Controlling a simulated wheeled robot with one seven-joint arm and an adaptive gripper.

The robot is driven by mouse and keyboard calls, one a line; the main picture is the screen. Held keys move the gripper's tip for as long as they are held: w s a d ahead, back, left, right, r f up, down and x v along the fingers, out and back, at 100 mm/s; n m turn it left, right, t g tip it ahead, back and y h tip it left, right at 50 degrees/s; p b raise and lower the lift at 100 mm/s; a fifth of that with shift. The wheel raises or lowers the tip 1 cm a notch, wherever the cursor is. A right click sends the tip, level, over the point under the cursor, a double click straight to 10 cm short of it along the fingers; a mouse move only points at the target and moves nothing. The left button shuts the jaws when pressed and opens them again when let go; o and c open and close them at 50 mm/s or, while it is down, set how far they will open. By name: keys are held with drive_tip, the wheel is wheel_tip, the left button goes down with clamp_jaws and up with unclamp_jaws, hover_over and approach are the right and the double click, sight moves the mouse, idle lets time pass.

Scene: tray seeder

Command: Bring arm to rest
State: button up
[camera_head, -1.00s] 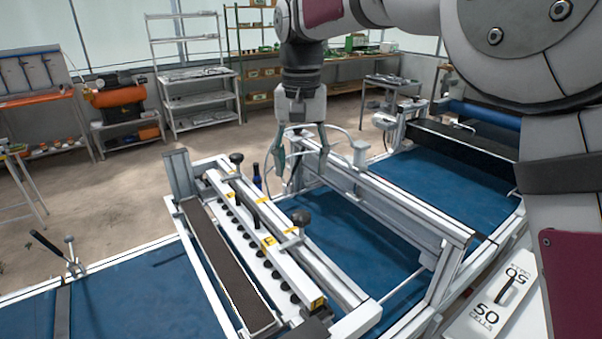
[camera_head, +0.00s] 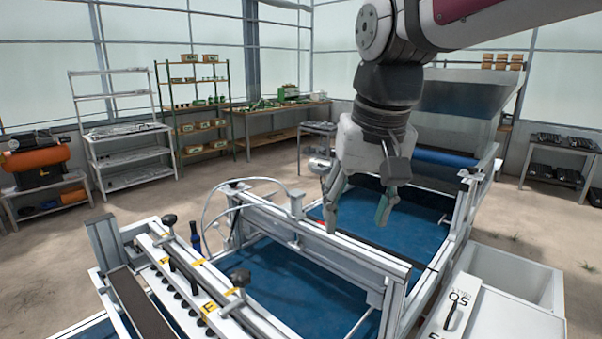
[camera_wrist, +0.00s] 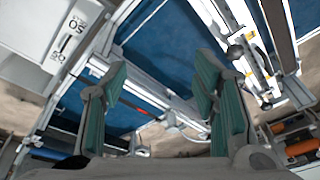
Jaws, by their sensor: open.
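My gripper (camera_head: 360,208) hangs from my arm at the upper right of the head view, above the blue belt of the tray seeder. Its two green-padded fingers are apart with nothing between them. In the wrist view the fingers (camera_wrist: 158,95) also stand apart and empty. The seeder's metal cross frame (camera_head: 335,248) runs below and to the left of the gripper. I cannot tell the exact height of the fingers above it.
The seeding bar (camera_head: 190,285) with black knobs lies at the lower left. A white bin (camera_head: 515,270) and a white plate marked 50 (camera_head: 455,315) are at the lower right. Shelves (camera_head: 128,160) and a workbench (camera_head: 275,117) stand behind.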

drive_tip(key=s+d+f+t, duration=0.1)
drive_tip(key=s+d+f, duration=0.2)
drive_tip(key=s+d, duration=0.2)
drive_tip(key=s+d+f+t, duration=0.1)
drive_tip(key=s+d+f, duration=0.2)
drive_tip(key=s+d, duration=0.3)
drive_tip(key=s, duration=0.4)
drive_tip(key=shift+m+t+h, duration=0.4)
drive_tip(key=shift+d+f, duration=0.1)
